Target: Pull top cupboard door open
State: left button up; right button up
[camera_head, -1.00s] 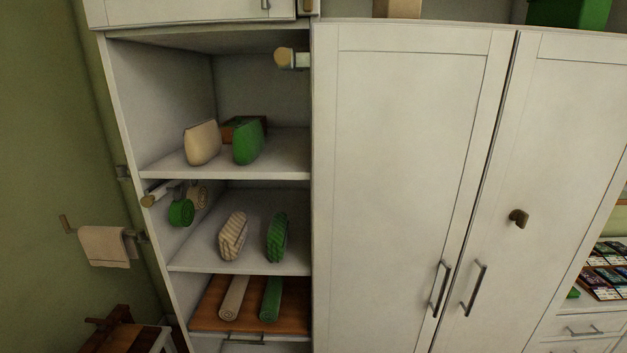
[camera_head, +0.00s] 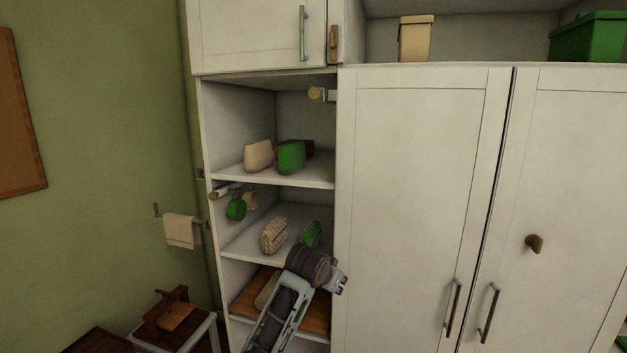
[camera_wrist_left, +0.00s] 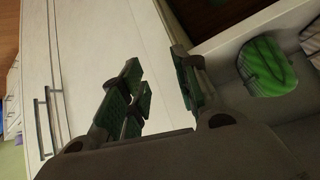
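The top cupboard door (camera_head: 255,35) is a white panel at the top of the head view, above the open shelves. It looks shut, with a vertical metal bar handle (camera_head: 303,33) near its right edge. My left arm rises from the bottom of the head view in front of the lower shelves, well below that door; its fingers are not clear there. In the left wrist view my left gripper (camera_wrist_left: 165,88) is open, with green-padded fingers apart and nothing between them. The top door's handle is not recognisable in that view. My right gripper is not in view.
Tall white doors (camera_head: 420,180) with bar handles stand right of the shelves. A green bag (camera_head: 291,157) and a beige bag (camera_head: 258,156) sit on the upper shelf. A peg (camera_head: 322,95) sticks out under the top cupboard. A wall rail with a towel (camera_head: 181,230) is left.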

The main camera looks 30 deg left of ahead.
pick_arm(q)
jog(key=r+t, duration=0.1)
jog(key=r, duration=0.7)
jog(key=w+a+r+t, duration=0.1)
jog(key=r, duration=0.8)
jog(key=a+r+t, duration=0.1)
jog(key=r, duration=0.8)
jog(key=shift+w, duration=0.2)
notch_tip(320, 180, up, 12)
jog(key=a+n+t, duration=0.1)
jog(key=a+t, duration=0.1)
jog(key=t, duration=0.4)
send_near(301, 26)
jog(key=s, duration=0.3)
jog(key=shift+s+r+n, duration=0.1)
jog(key=shift+n, duration=0.3)
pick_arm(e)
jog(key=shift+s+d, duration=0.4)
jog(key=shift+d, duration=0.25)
pick_arm(q)
jog(key=shift+w+a+p, duration=0.2)
jog(key=shift+w+p, duration=2.15)
jog(key=shift+w, duration=4.6)
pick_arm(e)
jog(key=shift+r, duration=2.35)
